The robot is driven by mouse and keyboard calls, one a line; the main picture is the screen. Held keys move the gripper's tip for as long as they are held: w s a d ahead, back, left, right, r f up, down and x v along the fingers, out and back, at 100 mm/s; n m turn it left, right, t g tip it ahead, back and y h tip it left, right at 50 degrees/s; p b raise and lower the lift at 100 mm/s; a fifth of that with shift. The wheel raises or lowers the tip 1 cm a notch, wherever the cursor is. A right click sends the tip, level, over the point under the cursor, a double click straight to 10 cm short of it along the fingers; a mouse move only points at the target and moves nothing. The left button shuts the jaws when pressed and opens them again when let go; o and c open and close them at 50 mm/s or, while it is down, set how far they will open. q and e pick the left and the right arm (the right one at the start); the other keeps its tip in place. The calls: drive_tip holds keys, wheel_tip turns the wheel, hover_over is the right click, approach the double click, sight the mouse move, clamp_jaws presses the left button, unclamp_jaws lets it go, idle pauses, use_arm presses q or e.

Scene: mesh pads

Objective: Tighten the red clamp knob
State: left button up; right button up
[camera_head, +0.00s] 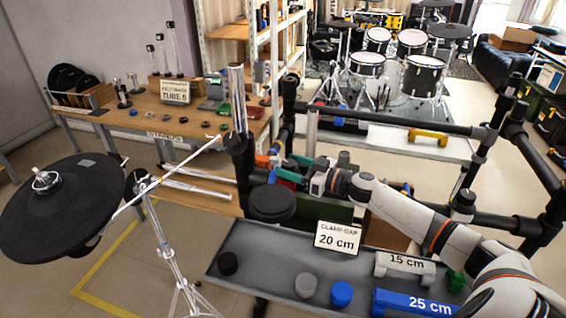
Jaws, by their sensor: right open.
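The red clamp knob (262,161) shows as a small orange-red piece beside the black upright clamp (240,158) on the rack, near the middle of the head view. My right gripper (284,167) comes in from the right with its teal fingers apart. Its fingertips are just right of the knob. I cannot tell whether they touch it. A small blue piece (270,178) shows below the knob. A silver tube (237,97) stands upright in the clamp. My left gripper is not in view.
A grey tray (235,250) below holds a "CLAMP GAP 20 cm" sign (338,237), a grey 15 cm block (404,268), a blue 25 cm block (415,303) and several knobs. A black cymbal pad (60,215) stands left. Black rack bars (400,118) surround my right arm.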

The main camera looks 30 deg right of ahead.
sight(284, 161)
drive_tip(key=shift+x, duration=1.1)
drive_tip(key=shift+w+a, duration=0.15)
drive_tip(key=shift+w, duration=0.15)
drive_tip(key=shift+w+a, duration=0.1)
drive_tip(key=c, duration=1)
drive_tip(key=m+h+p, duration=0.1)
drive_tip(key=p, duration=0.1)
drive_tip(key=m+t+h+p, duration=0.1)
drive_tip(key=h+p, duration=0.1)
drive_tip(key=shift+r+m+t+p, duration=0.3)
drive_tip(key=shift+r+p, duration=0.05)
drive_tip(key=shift+p, duration=0.05)
drive_tip(key=shift+w+f+m+h, duration=0.15)
drive_tip(key=shift+m+h, duration=0.25)
drive_tip(key=shift+h, duration=0.6)
drive_tip(key=shift+d+f+m+t+h+p, duration=0.15)
drive_tip(key=shift+d+m+t+h+p, duration=0.2)
drive_tip(key=shift+m+h, duration=0.55)
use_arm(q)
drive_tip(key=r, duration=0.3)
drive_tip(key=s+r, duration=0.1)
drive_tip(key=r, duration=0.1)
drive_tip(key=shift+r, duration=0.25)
